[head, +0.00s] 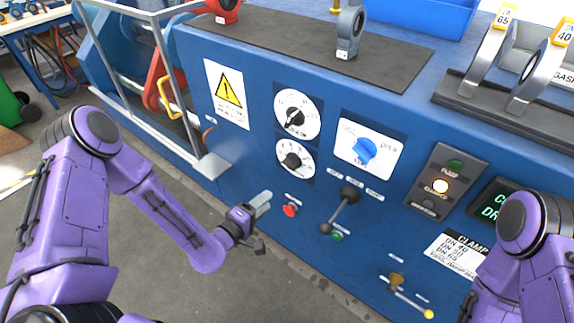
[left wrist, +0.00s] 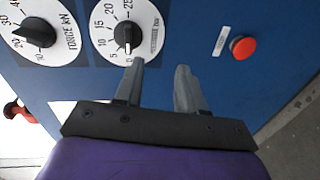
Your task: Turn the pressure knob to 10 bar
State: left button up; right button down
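The pressure knob (left wrist: 126,36) is a black knob on a white round dial marked in steps of 5. Its white mark points down toward the low end, near 0, in the left wrist view. In the head view it is the lower of two dial knobs (head: 293,160) on the blue panel. My left gripper (head: 262,202) is below this dial, beside the red button. In the left wrist view its two grey fingers (left wrist: 160,68) are apart with nothing between them, the left one just below the dial's edge. My right gripper is out of view; only its arm shows.
The force knob (left wrist: 36,33) is beside the pressure dial. A red button (head: 290,210) sits close to my left fingers. A black lever (head: 342,207) and a blue selector (head: 364,150) are to the right. A metal guard frame (head: 160,90) stands left of the panel.

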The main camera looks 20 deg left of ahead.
aim_at(287, 167)
pick_arm(q)
jog(key=shift+n+t+h, duration=0.3)
jog(key=shift+t+h, duration=0.2)
jog(key=shift+t, duration=0.3)
jog(key=w+d+r, duration=0.1)
jog(key=w, duration=0.3)
jog(key=w+d+r+p, duration=0.1)
jog(key=w, duration=0.2)
jog(key=w+d+r, duration=0.1)
jog(key=w, duration=0.3)
jog(key=shift+w+d+r+p, duration=0.1)
jog(key=shift+w+r+p, duration=0.2)
jog(key=shift+w+p, duration=0.05)
grip_shut()
